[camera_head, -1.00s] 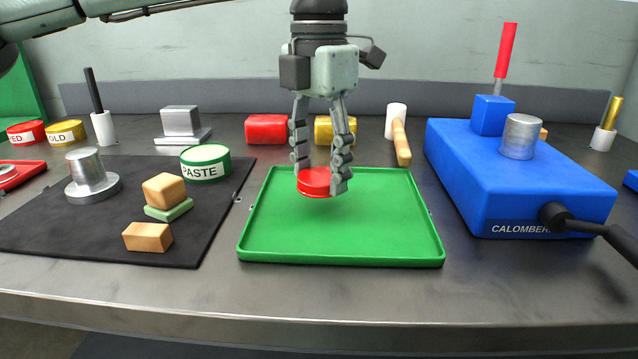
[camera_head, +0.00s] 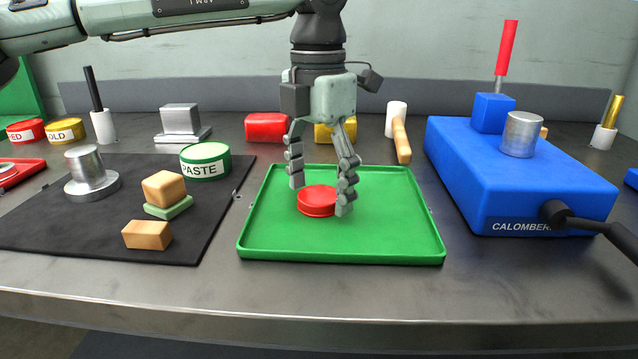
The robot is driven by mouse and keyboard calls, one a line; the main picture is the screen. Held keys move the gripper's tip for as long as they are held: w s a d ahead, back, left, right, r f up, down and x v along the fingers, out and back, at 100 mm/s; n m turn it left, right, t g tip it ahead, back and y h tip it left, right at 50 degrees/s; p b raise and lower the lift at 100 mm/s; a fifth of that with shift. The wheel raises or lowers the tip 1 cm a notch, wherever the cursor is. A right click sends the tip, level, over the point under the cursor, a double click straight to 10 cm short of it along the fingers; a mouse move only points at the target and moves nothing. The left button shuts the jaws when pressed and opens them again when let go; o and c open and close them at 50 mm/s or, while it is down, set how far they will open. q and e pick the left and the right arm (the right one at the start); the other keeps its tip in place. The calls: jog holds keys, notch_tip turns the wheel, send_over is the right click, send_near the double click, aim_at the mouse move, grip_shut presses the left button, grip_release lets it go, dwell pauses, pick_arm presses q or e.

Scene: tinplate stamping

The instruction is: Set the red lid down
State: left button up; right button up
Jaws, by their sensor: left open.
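The red lid (camera_head: 317,201) lies flat on the green tray (camera_head: 400,239), a little left of the tray's middle. My left gripper (camera_head: 321,196) points straight down over the lid. Its fingers are open, one on each side of the lid. The right fingertip is close to the lid's right edge; I cannot tell if it touches. The left finger stands behind the lid's left edge, apart from it. My right gripper is not in view.
A black mat (camera_head: 60,236) with a PASTE tin (camera_head: 205,163), a metal stamp (camera_head: 90,175) and tan blocks (camera_head: 147,236) lies left. A blue CALOMBER... machine (camera_head: 560,195) stands right. A mallet (camera_head: 400,135) and a red block (camera_head: 267,127) are behind the tray. The tray's front half is clear.

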aim_at(319, 194)
pick_arm(q)
jog(key=shift+r, duration=0.1)
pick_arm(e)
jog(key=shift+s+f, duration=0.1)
pick_arm(q)
jog(key=shift+r, duration=0.3)
notch_tip(319, 194, up, 12)
jog(key=shift+f+p, duration=0.2)
jog(key=shift+p, duration=0.25)
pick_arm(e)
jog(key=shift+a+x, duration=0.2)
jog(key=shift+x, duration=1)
